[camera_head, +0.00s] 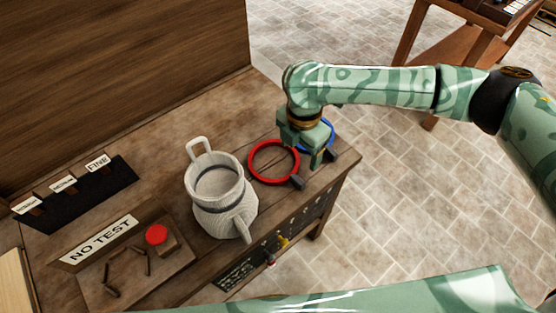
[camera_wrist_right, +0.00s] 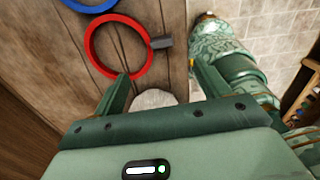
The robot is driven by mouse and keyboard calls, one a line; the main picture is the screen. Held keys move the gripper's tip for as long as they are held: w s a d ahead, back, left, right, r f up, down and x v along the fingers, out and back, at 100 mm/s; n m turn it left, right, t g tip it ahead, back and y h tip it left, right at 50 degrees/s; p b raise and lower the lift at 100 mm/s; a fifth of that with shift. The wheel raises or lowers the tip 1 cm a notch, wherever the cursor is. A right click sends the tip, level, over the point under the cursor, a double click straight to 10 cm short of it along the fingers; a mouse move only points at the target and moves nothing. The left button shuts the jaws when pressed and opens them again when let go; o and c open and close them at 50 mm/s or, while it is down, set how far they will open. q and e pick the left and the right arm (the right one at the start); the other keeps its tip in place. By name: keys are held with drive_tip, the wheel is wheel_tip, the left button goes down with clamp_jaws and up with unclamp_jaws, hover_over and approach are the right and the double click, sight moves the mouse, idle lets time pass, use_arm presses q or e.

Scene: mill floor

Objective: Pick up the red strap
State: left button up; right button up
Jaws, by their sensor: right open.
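The red strap (camera_head: 251,165) is a closed ring with a dark buckle, lying flat on the wooden bench near its right end. It also shows in the right wrist view (camera_wrist_right: 89,48). My right gripper (camera_head: 304,150) is above the bench, just right of the red strap and over the blue one. Its jaws are apart with nothing between them. In the right wrist view my right gripper (camera_wrist_right: 163,82) has its left fingertip overlapping the lower edge of the red ring; I cannot tell whether it touches. My left gripper is out of view.
A blue strap (camera_head: 332,127) lies beside the red one, partly hidden by my gripper. A grey ribbed jug (camera_head: 226,222) stands close left of the red strap. The bench's right edge is near.

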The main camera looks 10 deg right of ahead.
drive_tip(key=b, duration=0.2)
hover_over(297, 178)
wheel_tip(297, 178, down, 8)
drive_tip(key=shift+a+r, duration=0.1)
drive_tip(key=shift+r, duration=0.1)
drive_tip(key=shift+f, duration=0.45)
wheel_tip(297, 178, down, 5)
drive_tip(key=b, duration=0.2)
drive_tip(key=shift+b, duration=0.35)
drive_tip(key=shift+r, duration=0.2)
drive_tip(key=shift+c, duration=0.8)
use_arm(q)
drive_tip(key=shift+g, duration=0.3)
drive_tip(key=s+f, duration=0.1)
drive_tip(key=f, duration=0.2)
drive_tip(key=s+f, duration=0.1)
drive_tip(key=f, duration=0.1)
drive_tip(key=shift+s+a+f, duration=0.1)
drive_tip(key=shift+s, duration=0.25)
use_arm(e)
drive_tip(key=c, duration=1)
